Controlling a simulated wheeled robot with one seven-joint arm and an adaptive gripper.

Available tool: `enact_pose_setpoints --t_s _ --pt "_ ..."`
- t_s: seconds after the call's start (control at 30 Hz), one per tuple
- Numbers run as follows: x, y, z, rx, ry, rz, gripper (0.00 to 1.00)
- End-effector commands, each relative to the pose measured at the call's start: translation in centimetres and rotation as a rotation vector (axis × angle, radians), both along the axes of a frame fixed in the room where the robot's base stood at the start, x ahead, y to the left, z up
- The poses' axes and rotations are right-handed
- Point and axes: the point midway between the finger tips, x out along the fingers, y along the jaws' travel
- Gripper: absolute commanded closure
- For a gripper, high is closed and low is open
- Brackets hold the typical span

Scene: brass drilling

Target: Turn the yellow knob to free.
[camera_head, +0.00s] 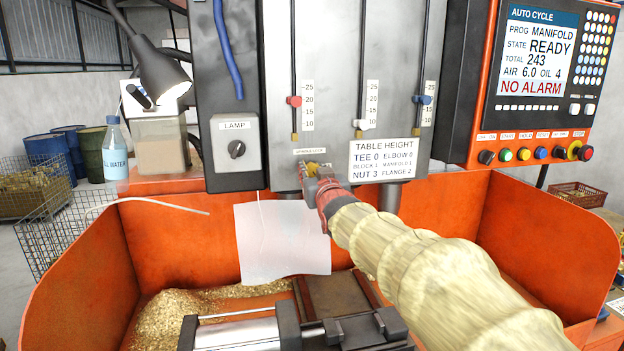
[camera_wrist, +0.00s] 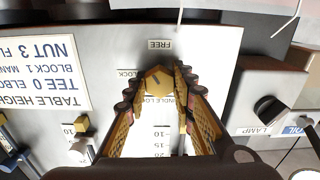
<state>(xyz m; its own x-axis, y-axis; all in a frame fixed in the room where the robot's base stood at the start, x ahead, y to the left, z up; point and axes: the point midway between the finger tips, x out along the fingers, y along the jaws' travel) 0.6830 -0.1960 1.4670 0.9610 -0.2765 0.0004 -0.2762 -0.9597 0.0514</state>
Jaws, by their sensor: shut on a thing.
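The yellow knob (camera_wrist: 158,78) sits on the grey panel, between my gripper's two fingers, in the wrist view. A dark mark shows on its face, but I cannot tell which label it points at. The FREE label (camera_wrist: 160,44) is above the knob in that view, and a partly hidden LOCK label (camera_wrist: 127,73) is to its left. My gripper (camera_wrist: 161,84) is shut on the knob from both sides. In the head view my gripper (camera_head: 314,174) reaches the panel's lower edge and covers most of the knob.
The lamp switch box (camera_head: 236,150) is left of my gripper in the head view. Slider scales (camera_head: 370,100) and the table height card (camera_head: 382,158) are above and right. A white sheet (camera_head: 275,245) hangs below, and a vise (camera_head: 245,333) stands in the orange tray.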

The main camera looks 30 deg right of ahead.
Motion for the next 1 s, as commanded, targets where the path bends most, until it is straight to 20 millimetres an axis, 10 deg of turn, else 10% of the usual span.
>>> enact_pose_setpoints --t_s 1.0 --pt "0.0 -0.11 -0.14 0.565 -0.16 -0.001 1.0"
